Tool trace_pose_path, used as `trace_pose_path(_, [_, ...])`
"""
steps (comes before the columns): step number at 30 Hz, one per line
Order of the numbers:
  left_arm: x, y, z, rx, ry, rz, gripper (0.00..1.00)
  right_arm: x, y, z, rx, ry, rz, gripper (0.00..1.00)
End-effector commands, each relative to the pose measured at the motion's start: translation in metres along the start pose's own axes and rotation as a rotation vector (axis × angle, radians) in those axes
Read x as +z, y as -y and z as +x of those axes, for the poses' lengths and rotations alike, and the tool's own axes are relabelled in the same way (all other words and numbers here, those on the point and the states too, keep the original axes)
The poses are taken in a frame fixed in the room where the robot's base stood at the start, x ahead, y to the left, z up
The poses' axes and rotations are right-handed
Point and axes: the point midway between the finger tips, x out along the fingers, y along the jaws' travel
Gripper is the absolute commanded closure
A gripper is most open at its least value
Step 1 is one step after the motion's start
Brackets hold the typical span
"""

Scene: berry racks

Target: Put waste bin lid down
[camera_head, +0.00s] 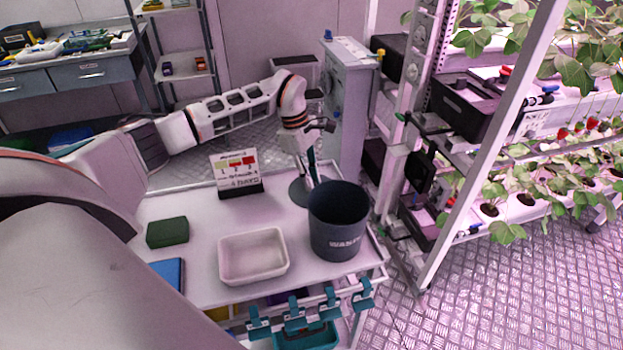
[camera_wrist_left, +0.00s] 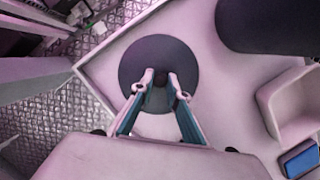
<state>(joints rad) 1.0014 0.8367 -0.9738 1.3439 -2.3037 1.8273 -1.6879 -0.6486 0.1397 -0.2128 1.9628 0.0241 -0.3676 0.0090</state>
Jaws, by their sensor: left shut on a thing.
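The waste bin (camera_head: 337,232) is a dark, open round bin on the right of the white cart top. Its dark interior shows no lid on it. The lid (camera_head: 299,191) is a dark grey disc behind the bin's left side, partly hidden by the bin. My left gripper (camera_head: 312,178) points down over the lid. In the left wrist view its two fingers close on the small dark knob at the middle of the lid (camera_wrist_left: 158,52). The lid looks flat, at or very near the cart top; contact is not clear. My right gripper is not in view.
The cart top (camera_head: 205,205) holds a white tray (camera_head: 253,277), a green box (camera_head: 167,232), a blue item (camera_head: 168,273) and a small sign (camera_head: 235,171). A plant rack (camera_head: 470,200) stands close on the right. Bare cart surface lies left of the lid.

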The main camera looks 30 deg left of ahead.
Motion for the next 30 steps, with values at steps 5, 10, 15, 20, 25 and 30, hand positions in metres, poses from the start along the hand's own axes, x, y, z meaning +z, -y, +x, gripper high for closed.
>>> trace_pose_path(5, [0.0,0.0,-0.001,0.001,0.0,0.0,1.0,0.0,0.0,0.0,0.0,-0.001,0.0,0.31])
trace_pose_path(10, [-0.001,-0.001,0.002,0.001,-0.001,0.0,0.72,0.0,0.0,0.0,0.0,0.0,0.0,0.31])
trace_pose_path(15, [-0.001,0.0,0.002,0.001,-0.001,0.0,0.68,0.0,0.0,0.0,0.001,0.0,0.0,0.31])
trace_pose_path(20, [-0.001,0.0,0.001,0.0,-0.001,0.0,0.68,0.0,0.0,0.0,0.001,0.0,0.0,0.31])
trace_pose_path(25, [-0.001,-0.001,-0.012,0.003,-0.002,-0.001,0.68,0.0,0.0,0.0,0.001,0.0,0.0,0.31])
trace_pose_path(30, [-0.001,-0.002,-0.044,0.005,-0.003,0.0,0.68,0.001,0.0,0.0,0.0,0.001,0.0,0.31])
